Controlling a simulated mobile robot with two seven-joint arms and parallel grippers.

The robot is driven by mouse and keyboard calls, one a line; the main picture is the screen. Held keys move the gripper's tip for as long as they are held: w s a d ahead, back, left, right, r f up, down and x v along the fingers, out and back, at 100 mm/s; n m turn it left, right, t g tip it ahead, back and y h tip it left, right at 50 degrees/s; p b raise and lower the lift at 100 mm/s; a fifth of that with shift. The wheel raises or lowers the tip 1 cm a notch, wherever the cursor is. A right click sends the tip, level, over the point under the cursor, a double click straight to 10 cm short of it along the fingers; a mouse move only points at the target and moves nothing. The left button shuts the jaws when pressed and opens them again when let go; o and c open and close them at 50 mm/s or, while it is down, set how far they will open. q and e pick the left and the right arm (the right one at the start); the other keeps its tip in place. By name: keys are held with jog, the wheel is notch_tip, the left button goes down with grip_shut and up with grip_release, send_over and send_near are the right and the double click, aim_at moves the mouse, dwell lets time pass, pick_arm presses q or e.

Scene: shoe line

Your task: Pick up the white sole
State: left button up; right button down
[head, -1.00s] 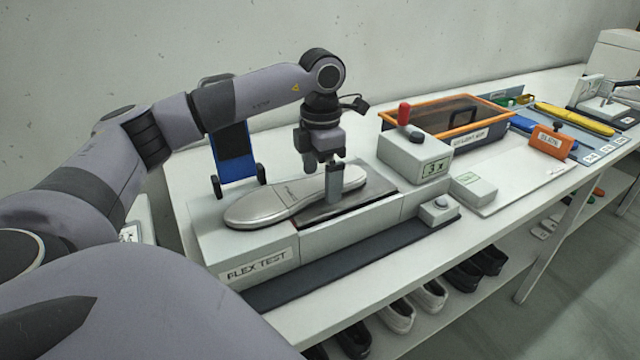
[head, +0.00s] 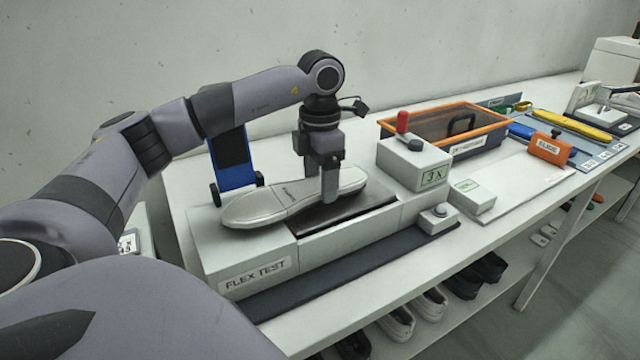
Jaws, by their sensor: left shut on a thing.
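The white sole (head: 262,205) looks silvery white and lies lengthwise along the top of the flex test machine (head: 253,277), over its dark slot. My left gripper (head: 330,196) points straight down at the right half of the sole. It is shut on the sole, with one finger showing on its near side. The far finger is hidden. The sole still appears to rest on the machine. My right gripper is not in view.
To the right stand a grey box with a red-knobbed lever (head: 403,123), a small button box (head: 439,215) and an orange-rimmed bin (head: 448,129). A blue stand (head: 233,160) is behind the machine. Shoes sit on the shelf below.

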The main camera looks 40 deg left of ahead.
pick_arm(q)
notch_tip(320, 180, up, 7)
jog(key=shift+w+d+f, duration=0.1)
jog(key=shift+f, duration=0.05)
notch_tip(320, 180, up, 12)
jog(key=p, duration=0.5)
